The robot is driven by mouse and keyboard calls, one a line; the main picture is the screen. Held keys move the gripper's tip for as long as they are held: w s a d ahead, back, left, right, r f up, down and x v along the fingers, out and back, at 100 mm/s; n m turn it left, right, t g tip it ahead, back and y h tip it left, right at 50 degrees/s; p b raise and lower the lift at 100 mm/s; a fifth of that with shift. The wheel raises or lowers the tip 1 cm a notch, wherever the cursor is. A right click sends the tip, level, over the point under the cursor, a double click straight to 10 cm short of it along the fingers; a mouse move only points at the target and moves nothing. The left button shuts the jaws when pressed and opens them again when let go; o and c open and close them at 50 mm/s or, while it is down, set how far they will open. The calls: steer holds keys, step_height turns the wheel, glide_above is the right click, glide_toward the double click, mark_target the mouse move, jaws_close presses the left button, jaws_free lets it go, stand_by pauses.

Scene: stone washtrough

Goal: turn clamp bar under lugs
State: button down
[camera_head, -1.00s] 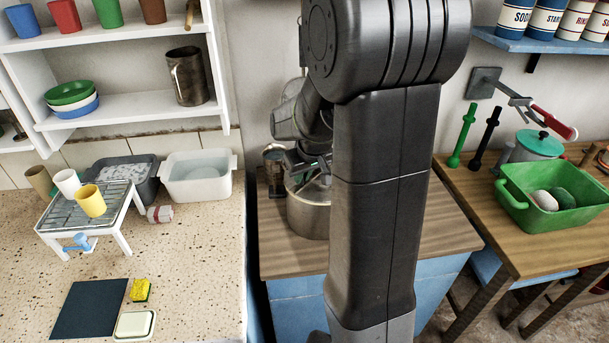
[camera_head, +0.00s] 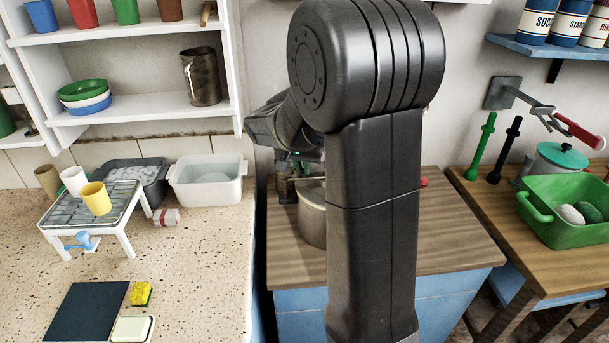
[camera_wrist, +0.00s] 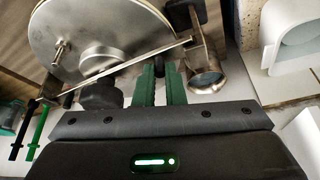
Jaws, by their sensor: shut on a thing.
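A round metal pot (camera_head: 311,218) stands on the wood-topped cabinet, partly behind my arm. In the wrist view its shiny lid (camera_wrist: 100,28) fills the upper left, with a small metal stud (camera_wrist: 62,52) on it. The thin clamp bar (camera_wrist: 118,68) runs slantwise across the lid's edge. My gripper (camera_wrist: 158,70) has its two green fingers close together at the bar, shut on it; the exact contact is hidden. I cannot make out clearly whether the bar's ends lie under lugs. In the head view my gripper is mostly hidden behind my arm.
A metal cylinder (camera_wrist: 205,72) is close right of my fingers in the wrist view. A white basin (camera_head: 207,180) and wire rack (camera_head: 92,207) stand on the left counter. A green tub (camera_head: 568,214) is on the right table. The cabinet top's right front is clear.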

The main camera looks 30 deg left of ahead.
steer(key=shift+w+a+m, duration=0.25)
steer(key=shift+w+m, duration=0.05)
steer(key=shift+m, duration=0.2)
steer(key=c, duration=1.5)
jaws_free()
steer(key=a+v, duration=0.1)
steer(key=v, duration=1.2)
steer(key=shift+d+r+b, duration=0.35)
steer(key=shift+r+b, duration=0.05)
steer(key=shift+r, duration=0.05)
